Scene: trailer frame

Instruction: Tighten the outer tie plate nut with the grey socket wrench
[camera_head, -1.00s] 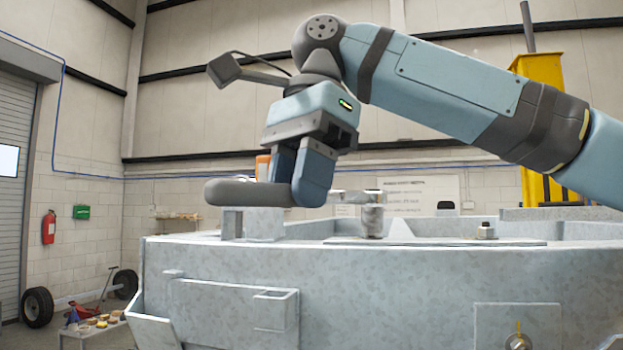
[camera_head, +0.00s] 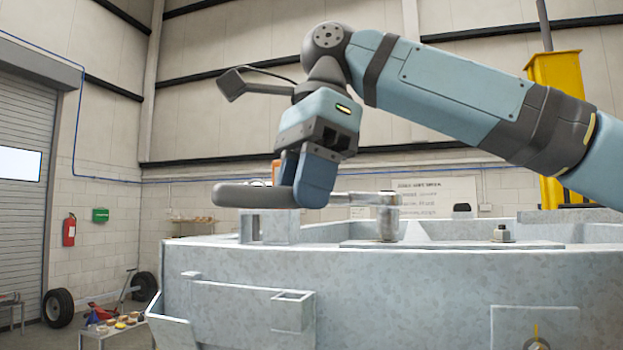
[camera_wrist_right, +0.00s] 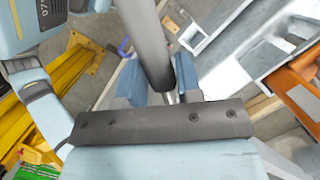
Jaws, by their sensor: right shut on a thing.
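My right gripper (camera_head: 303,190) is shut on the grey socket wrench (camera_head: 248,196), holding it by its thick dark handle. The handle sticks out to the left of the fingers. The shiny shaft runs right to the upright socket (camera_head: 388,215), which stands on the tie plate (camera_head: 440,244). Whatever is under the socket is hidden. A second nut (camera_head: 502,235) sits bare on the plate, to the right and apart from the wrench. In the right wrist view the handle (camera_wrist_right: 146,40) passes between my blue fingers (camera_wrist_right: 160,85). My left gripper is out of view.
The grey trailer frame (camera_head: 400,290) fills the lower right, with raised walls and an open pocket (camera_head: 240,310) on its near side. A yellow stand (camera_head: 562,75) is behind at the right. A low table with small items (camera_head: 115,325) stands on the floor at left.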

